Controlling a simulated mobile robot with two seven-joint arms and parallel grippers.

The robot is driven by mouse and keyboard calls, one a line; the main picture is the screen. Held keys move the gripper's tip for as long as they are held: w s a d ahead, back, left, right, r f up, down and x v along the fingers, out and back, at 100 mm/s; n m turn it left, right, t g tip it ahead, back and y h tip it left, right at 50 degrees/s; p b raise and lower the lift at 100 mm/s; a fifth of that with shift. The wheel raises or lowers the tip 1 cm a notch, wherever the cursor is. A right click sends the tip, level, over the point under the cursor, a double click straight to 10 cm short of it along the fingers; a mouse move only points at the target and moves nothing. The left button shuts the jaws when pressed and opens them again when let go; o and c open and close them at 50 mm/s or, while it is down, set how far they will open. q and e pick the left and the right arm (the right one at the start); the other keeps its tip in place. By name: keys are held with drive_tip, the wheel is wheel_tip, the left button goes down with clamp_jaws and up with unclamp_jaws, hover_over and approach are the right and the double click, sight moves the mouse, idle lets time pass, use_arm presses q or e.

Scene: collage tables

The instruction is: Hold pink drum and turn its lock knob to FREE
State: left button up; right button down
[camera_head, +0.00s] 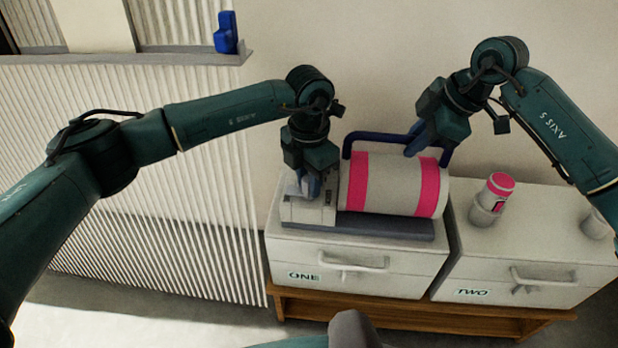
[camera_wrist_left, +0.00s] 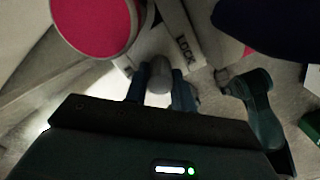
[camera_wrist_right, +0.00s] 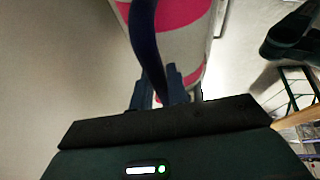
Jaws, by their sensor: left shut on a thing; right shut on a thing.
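The drum (camera_head: 390,184), pale with pink bands, lies on its side on a dark base (camera_head: 385,226) on the left cabinet. My right gripper (camera_head: 414,151) is shut on its dark blue handle (camera_head: 372,137); the right wrist view shows the handle (camera_wrist_right: 146,42) running between the fingers, with the drum (camera_wrist_right: 180,45) behind. My left gripper (camera_head: 312,188) is at the pale housing (camera_head: 306,211) left of the drum. In the left wrist view its fingers are shut on the grey lock knob (camera_wrist_left: 160,74), beside the word LOCK (camera_wrist_left: 186,48). The knob's exact angle is unclear.
A white bottle (camera_head: 487,208) with a pink top stands on the right cabinet (camera_head: 545,226), with a small pale cup (camera_head: 595,224) near its right end. A blue object (camera_head: 226,34) sits on the ledge at upper left. The right cabinet's top is mostly free.

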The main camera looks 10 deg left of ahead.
use_arm(q)
drive_tip(key=o, duration=1)
drive_tip(key=shift+r, duration=0.1)
wheel_tip(320, 180, up, 12)
use_arm(e)
drive_tip(key=c, duration=1.3)
unclamp_jaws()
